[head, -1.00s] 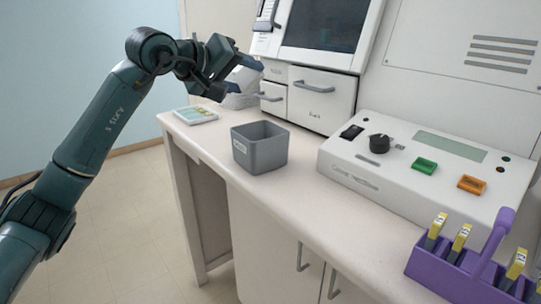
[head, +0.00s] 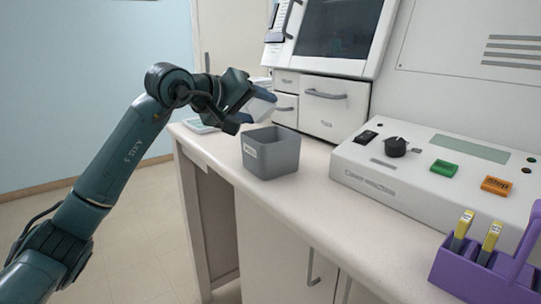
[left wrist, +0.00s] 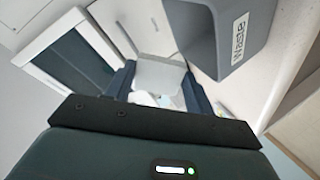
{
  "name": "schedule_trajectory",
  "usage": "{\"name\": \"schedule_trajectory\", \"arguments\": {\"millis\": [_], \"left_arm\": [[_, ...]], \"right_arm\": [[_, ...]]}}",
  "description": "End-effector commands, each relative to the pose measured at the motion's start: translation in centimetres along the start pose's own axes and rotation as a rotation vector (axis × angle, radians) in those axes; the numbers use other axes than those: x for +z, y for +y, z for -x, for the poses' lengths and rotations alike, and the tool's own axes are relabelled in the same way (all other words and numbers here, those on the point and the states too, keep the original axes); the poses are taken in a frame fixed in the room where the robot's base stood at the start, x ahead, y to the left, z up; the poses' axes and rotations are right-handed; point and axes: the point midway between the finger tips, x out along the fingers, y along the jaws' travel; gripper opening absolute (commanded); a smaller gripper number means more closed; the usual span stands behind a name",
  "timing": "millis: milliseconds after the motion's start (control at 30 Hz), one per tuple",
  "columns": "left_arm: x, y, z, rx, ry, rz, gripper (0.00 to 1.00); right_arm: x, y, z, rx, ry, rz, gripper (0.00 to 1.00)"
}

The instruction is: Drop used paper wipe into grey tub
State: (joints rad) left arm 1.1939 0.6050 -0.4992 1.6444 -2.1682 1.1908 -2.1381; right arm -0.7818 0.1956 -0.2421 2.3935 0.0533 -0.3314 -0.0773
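The grey tub (head: 275,160) stands on the bench with a white label on its front. In the left wrist view the tub (left wrist: 205,40) shows at the top right, its label reading "Waste". My left gripper (head: 260,106) is just above and behind the tub's left rim. It is shut on the pale paper wipe (head: 259,108), which is partly hidden by the fingers. In the left wrist view the wipe (left wrist: 160,74) shows whitish between the two dark fingers. The tub's inside is mostly hidden in the head view. My right gripper is not in view.
A white machine with drawers (head: 333,107) stands behind the tub. A white control box (head: 400,185) with a black knob is to its right. A purple slide rack (head: 475,272) sits at the front right. A small flat pad (head: 201,126) lies at the bench's left end.

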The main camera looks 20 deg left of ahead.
Motion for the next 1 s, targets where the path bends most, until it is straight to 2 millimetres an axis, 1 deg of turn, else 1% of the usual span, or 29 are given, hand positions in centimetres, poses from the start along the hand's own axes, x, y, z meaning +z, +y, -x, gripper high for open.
{"name": "schedule_trajectory", "arguments": {"millis": [33, 200, 300, 567, 667, 767, 1000], "left_arm": [[0.0, 0.0, 0.0, 0.000, 0.000, 0.000, 0.58], [0.0, 0.0, 0.0, 0.000, 0.000, 0.000, 0.72], [0.0, 0.0, 0.0, 0.000, 0.000, 0.000, 0.78], [0.0, 0.0, 0.2, 0.000, 0.001, 0.000, 0.78], [-0.1, 0.0, 1.2, 0.000, 0.002, 0.000, 0.78], [-0.1, -0.1, 2.9, -0.002, 0.003, -0.003, 0.78], [-0.1, -0.1, 8.4, -0.002, 0.004, -0.004, 0.78]], "right_arm": [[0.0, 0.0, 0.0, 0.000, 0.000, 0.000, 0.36], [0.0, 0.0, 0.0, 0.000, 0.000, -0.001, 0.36], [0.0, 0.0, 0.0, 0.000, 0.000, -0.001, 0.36], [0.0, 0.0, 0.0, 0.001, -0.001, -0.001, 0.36], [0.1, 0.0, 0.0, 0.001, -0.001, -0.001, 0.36], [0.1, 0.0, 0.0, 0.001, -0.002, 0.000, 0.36], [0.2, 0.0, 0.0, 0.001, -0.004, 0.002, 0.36]]}}
